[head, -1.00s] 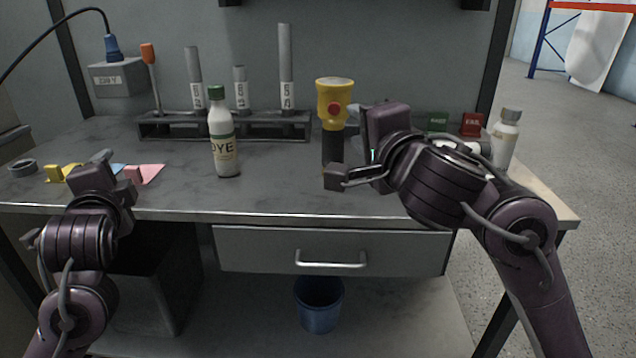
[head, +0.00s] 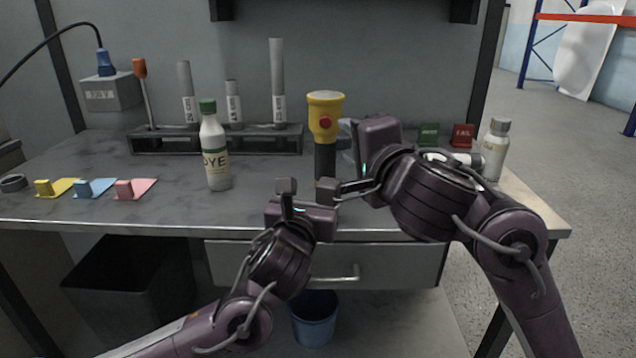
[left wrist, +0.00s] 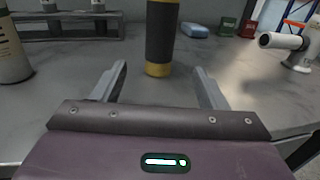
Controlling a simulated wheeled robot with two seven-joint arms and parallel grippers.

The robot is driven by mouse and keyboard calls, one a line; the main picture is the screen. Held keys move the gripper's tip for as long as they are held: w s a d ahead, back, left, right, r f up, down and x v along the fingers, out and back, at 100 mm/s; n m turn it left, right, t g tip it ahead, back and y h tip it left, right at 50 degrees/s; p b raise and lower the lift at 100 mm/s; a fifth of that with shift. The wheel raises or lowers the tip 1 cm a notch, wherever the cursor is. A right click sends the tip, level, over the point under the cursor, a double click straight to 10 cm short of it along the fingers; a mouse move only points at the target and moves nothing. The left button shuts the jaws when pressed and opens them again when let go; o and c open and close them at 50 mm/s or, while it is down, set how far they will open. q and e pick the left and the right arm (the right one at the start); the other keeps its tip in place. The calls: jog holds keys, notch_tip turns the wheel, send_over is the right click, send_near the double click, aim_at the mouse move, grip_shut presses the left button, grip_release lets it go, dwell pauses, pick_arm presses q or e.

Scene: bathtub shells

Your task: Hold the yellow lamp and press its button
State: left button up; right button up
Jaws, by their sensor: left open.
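My left gripper (head: 306,187) is open and empty in front of the lamp. In the left wrist view the lamp's base lies ahead, in line with the gap between the fingers. My right gripper (head: 345,188) is close to the handle at its right; its far finger is hidden, so its opening is unclear.
A DYE bottle (head: 214,155) stands left of the lamp, before a rack (head: 215,140) with tubes. A white bottle (head: 496,150) and a lying white cylinder (head: 462,159) are at the right. Yellow, blue and pink pieces (head: 135,188) lie front left.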

aim_at(323, 173)
pick_arm(q)
jog(key=w, duration=0.3)
jog(key=w+d, duration=0.1)
jog(key=w, duration=0.3)
jog(key=w+d, duration=0.1)
jog(key=w, duration=0.3)
jog(key=shift+c, duration=0.4)
jog(key=c, duration=1.1)
pick_arm(e)
jog(key=shift+c, duration=0.5)
grip_shut()
pick_arm(q)
jog(key=shift+d, duration=0.1)
